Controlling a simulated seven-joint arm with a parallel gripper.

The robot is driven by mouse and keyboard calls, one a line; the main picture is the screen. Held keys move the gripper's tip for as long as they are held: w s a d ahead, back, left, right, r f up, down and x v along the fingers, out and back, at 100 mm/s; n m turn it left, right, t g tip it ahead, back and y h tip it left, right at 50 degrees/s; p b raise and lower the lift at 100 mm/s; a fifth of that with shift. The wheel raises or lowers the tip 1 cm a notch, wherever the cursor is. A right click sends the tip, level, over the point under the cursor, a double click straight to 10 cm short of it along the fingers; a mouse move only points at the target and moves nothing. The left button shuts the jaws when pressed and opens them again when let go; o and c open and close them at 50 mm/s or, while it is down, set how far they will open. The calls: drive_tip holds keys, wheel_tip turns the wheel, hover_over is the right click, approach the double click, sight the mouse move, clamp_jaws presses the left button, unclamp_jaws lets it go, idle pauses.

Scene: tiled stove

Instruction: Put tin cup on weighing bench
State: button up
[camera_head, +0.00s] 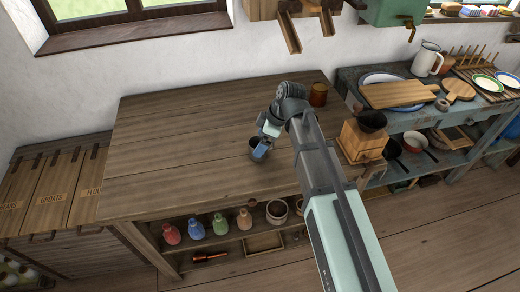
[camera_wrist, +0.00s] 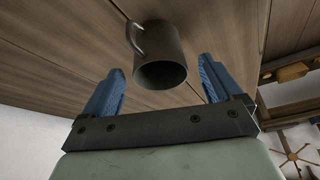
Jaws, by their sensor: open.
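A dark grey tin cup (camera_wrist: 160,55) with a handle shows in the wrist view, its mouth toward my gripper. My gripper (camera_wrist: 160,88) is open, with one blue finger on either side of the cup's mouth and a visible gap at each side. In the head view the cup (camera_head: 256,155) is partly hidden by my gripper (camera_head: 263,146), over the front middle of a wide wooden bench (camera_head: 180,135). I cannot tell whether the cup touches the bench top. No label shows which surface is the weighing bench.
A brown jar (camera_head: 318,94) stands at the bench's back right. A wooden grinder (camera_head: 362,140) stands right of my arm. Several bottles stand on the shelf below. A blue-grey table (camera_head: 407,122) at right holds boards and plates. Labelled bins (camera_head: 50,190) are at left. Most of the bench's left is clear.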

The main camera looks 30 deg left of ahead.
drive_tip(key=shift+x, duration=1.85)
drive_tip(key=c, duration=1.1)
drive_tip(key=shift+r, duration=0.15)
drive_tip(key=shift+c, duration=0.2)
